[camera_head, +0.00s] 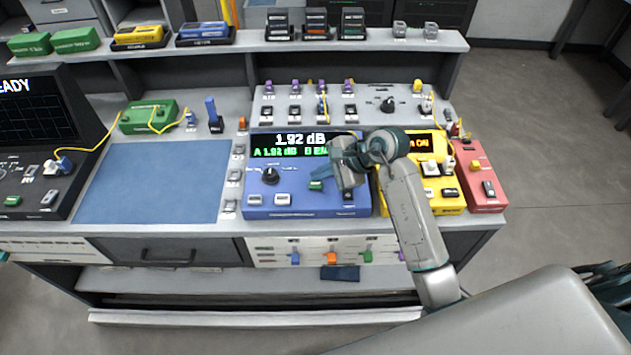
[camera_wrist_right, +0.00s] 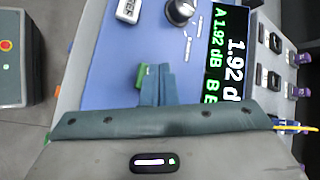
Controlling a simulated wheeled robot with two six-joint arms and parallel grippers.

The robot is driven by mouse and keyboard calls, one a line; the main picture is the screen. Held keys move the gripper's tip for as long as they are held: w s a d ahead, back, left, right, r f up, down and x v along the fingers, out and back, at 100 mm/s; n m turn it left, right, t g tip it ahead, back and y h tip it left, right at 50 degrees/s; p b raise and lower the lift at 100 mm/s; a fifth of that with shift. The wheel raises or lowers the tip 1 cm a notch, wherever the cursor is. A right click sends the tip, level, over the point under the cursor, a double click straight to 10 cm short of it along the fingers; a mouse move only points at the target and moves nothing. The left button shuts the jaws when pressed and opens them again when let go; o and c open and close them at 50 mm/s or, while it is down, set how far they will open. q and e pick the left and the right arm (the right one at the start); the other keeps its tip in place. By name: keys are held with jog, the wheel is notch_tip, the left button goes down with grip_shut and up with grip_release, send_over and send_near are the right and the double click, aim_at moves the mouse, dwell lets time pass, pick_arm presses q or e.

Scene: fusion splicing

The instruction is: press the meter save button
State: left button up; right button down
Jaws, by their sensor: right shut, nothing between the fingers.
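The blue meter (camera_head: 302,212) stands in the middle of the bench in the head view, its screen (camera_head: 289,144) reading 1.92 dB. A green button (camera_head: 316,185) is on its front panel; it also shows in the wrist view (camera_wrist_right: 140,77), partly hidden by my fingers. My right gripper (camera_head: 332,174) is over the right part of the meter, shut and empty. Its fingertips (camera_wrist_right: 156,72) are right beside the green button in the wrist view; I cannot tell whether they touch it. The button's label is not readable. My left gripper is not in view.
A dark knob (camera_head: 270,175) and two white buttons (camera_head: 283,199) are on the meter's left side. A yellow device (camera_head: 447,202) and a red device (camera_head: 479,170) stand to the right. A blue mat (camera_head: 150,182) lies clear to the left. A rack with several connectors (camera_head: 350,112) stands behind.

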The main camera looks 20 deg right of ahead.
aim_at(320, 184)
jog(key=shift+r+p, duration=1.2)
jog(key=shift+r, duration=1.25)
